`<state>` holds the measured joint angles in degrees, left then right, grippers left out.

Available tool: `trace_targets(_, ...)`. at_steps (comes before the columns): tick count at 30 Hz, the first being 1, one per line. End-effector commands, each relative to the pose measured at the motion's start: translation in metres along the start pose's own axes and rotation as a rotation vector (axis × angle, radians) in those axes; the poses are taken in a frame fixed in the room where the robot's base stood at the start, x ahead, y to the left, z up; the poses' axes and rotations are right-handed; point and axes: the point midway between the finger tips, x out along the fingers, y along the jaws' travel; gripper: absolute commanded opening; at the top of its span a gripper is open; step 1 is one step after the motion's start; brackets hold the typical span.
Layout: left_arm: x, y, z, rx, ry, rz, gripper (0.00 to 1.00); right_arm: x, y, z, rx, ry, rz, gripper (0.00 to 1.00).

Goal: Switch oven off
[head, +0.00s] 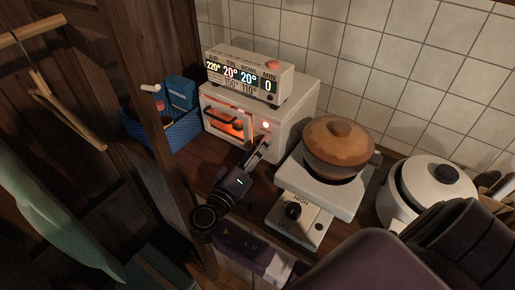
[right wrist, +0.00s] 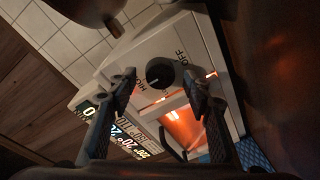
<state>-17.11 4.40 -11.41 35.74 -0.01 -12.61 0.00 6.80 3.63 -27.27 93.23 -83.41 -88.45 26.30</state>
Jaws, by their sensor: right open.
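The white oven (head: 297,108) stands on the counter against the tiled wall. Its window glows orange and a small red light (head: 265,125) is lit on its front. My right gripper (head: 262,144) is in front of the oven's right side and hides its knob in the head view. In the right wrist view, the black knob (right wrist: 160,71) sits on the white panel between the HIGH and OFF labels. The right gripper (right wrist: 161,90) is open and empty, with its fingers on either side of the knob in the picture. I cannot tell whether they touch it. My left gripper is out of view.
A display box (head: 243,94) stands on the oven. To the right are a white hotplate (head: 345,192) with a lidded brown pot (head: 337,150) and a white rice cooker (head: 402,205). A blue basket (head: 178,134) is left of the oven. A wooden post (head: 150,110) stands at the left.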

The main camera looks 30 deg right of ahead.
Motion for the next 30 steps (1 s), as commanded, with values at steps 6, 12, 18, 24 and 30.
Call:
trace_targets(6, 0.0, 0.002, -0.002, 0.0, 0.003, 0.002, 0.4, 0.0, 0.0, 0.0, 0.0, 0.0, 0.0, 0.26)
trace_targets(12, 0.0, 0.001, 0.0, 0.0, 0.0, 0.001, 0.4, -0.001, 0.0, 0.0, 0.0, 0.0, -0.001, 0.04)
trace_targets(18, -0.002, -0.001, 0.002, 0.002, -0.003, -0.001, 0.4, -0.001, 0.0, -0.001, -0.011, -0.001, -0.002, 0.04)
trace_targets(24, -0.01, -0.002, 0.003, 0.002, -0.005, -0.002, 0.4, -0.001, 0.001, -0.002, -0.079, -0.005, -0.01, 0.04)
trace_targets(30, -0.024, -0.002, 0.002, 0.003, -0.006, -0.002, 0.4, -0.001, 0.003, -0.003, -0.217, -0.015, -0.024, 0.04)
